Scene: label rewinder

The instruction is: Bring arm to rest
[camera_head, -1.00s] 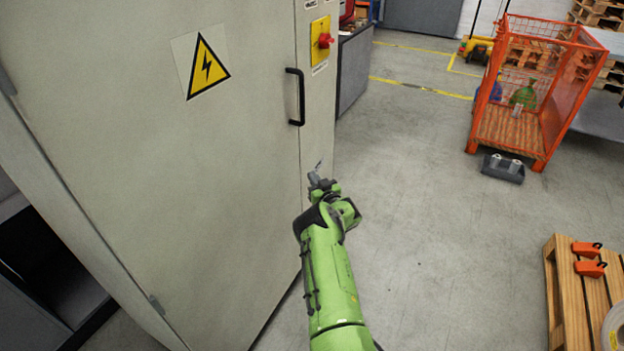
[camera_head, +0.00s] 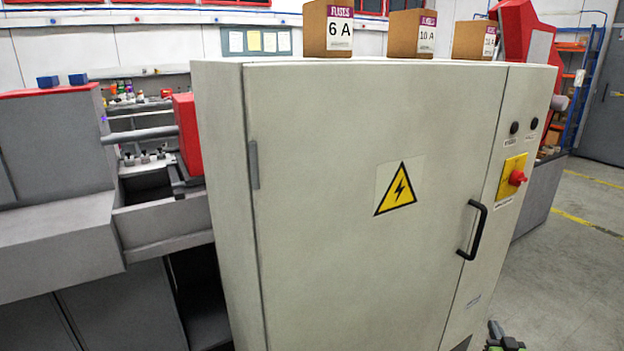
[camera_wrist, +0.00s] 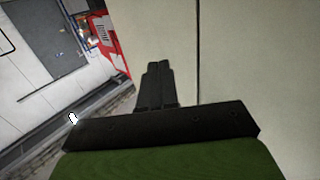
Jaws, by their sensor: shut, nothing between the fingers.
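My gripper (camera_wrist: 158,68) shows in the wrist view with its two dark fingers together and nothing between them. Behind the fingers is a pale cabinet surface (camera_wrist: 240,60) with a dark vertical seam. In the head view only a small piece of my gripper (camera_head: 495,330) shows at the bottom edge, at the lower right of the grey cabinet. Most of my arm is out of that view. I cannot tell the exact gap between fingers and cabinet.
The cabinet door (camera_head: 330,230) is shut, with a black handle (camera_head: 474,229) and a red switch (camera_head: 517,178). Fuse boxes (camera_head: 340,28) stand on top. A machine (camera_head: 155,220) is at the left. Free floor (camera_head: 560,290) lies at the right.

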